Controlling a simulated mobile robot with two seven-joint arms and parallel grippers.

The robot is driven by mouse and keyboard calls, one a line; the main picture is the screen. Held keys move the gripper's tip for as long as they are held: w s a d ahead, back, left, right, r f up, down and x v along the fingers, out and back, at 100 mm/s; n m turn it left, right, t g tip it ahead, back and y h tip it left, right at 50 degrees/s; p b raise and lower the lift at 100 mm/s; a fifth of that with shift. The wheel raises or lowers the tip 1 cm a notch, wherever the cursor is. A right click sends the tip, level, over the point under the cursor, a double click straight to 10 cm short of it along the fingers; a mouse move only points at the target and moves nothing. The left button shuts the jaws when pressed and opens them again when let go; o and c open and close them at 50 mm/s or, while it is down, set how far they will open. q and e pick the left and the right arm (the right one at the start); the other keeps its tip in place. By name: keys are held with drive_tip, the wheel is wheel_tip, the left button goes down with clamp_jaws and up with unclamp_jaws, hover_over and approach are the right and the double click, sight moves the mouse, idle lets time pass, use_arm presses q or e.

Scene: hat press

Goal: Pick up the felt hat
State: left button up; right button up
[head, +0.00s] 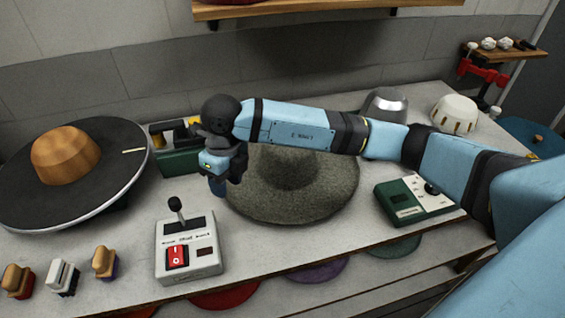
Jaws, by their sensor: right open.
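The felt hat (300,200) is grey-green with a wide round brim. It lies on the bench in the middle of the head view, and my right forearm hides its far part. My right arm reaches in from the right across the hat. My right gripper (218,186) is open and points down at the left edge of the brim. I cannot tell whether a finger touches the brim. My left gripper is out of view.
A round black plate with a wooden hat block (65,156) stands at the left. A control box with a lever and red switch (188,249) is near the front edge. A green box (412,203) sits right. Several brushes (62,278) stand front left. Metal and cream domes are behind my arm.

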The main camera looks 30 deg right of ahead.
drive_tip(key=w+d+h, duration=0.1)
drive_tip(key=w+d, duration=0.1)
hover_over(242, 206)
drive_tip(key=shift+t, duration=0.4)
drive_tip(key=f, duration=0.7)
drive_tip(key=shift+w+a, duration=0.1)
drive_tip(key=shift+a, duration=0.2)
drive_tip(key=shift+d+f+p, duration=0.15)
drive_tip(key=shift+f+p, duration=0.2)
drive_tip(key=shift+f, duration=1.15)
drive_tip(key=shift+d+f+p, duration=0.1)
drive_tip(key=shift+f+p, duration=0.25)
drive_tip(key=shift+f, duration=1.1)
clamp_jaws()
